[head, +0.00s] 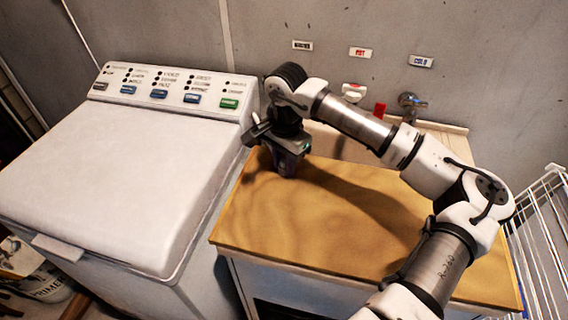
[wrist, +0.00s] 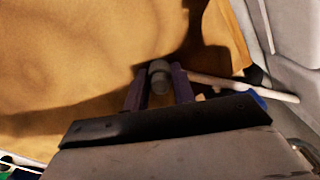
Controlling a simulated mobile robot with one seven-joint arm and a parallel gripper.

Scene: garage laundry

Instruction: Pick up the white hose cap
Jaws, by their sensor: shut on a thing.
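My gripper (head: 288,165) is low over the far left part of the wooden countertop, close to the washer's side. In the wrist view its two dark purple fingers (wrist: 158,84) stand on either side of a small rounded cylinder, which I take to be the white hose cap (wrist: 160,70). It looks grey in the shadow, and the fingers are shut on it. In the head view the cap is hidden by the gripper. I cannot tell whether the cap still touches the countertop.
The wooden countertop (head: 300,225) is otherwise mostly clear. A white washer (head: 110,180) stands at the left. Wall taps (head: 411,101) are behind the counter, and a white wire rack (head: 545,230) is at the right. A pale rod (wrist: 235,85) lies beside the gripper in the wrist view.

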